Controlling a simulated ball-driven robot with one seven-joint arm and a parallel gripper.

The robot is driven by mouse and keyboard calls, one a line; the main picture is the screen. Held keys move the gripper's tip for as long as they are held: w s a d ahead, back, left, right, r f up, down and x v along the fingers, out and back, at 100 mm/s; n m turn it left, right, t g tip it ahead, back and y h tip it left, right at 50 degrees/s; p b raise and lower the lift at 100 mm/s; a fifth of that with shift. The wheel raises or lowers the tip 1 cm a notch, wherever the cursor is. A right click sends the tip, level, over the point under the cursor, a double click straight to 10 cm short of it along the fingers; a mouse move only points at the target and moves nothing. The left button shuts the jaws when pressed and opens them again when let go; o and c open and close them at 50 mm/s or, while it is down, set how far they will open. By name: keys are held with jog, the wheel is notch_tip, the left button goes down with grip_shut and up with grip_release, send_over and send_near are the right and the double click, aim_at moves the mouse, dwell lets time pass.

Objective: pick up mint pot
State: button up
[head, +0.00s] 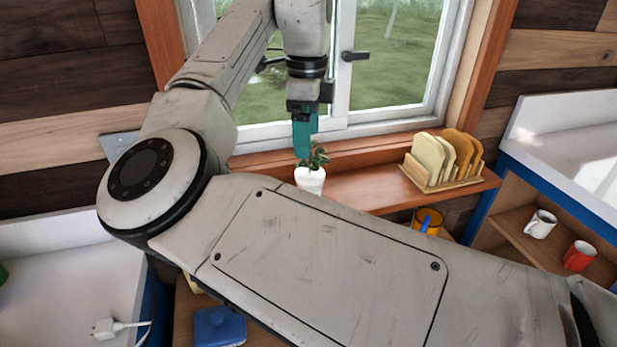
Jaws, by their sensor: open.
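The mint pot (310,181) is a small white pot with a green leafy plant. It stands upright on the wooden window sill, partly hidden at its lower edge by my arm. My gripper (303,153) points down right above it, with teal fingers whose tips reach the leaves. The jaws are open and hold nothing. I cannot tell whether the fingertips touch the plant.
A wooden rack (440,183) with several bread slices stands on the sill (378,190) to the right. A white mug (541,224) and a red mug (579,256) stand on a right shelf. The window is close behind my gripper.

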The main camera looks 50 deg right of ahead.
aim_at(310, 177)
jog(key=shift+s+f+p, duration=0.15)
jog(key=shift+f+p, duration=0.1)
jog(key=shift+f, duration=1.2)
jog(key=shift+s+f+p, duration=0.15)
jog(key=shift+f+p, duration=0.05)
jog(key=shift+f, duration=1.2)
grip_shut()
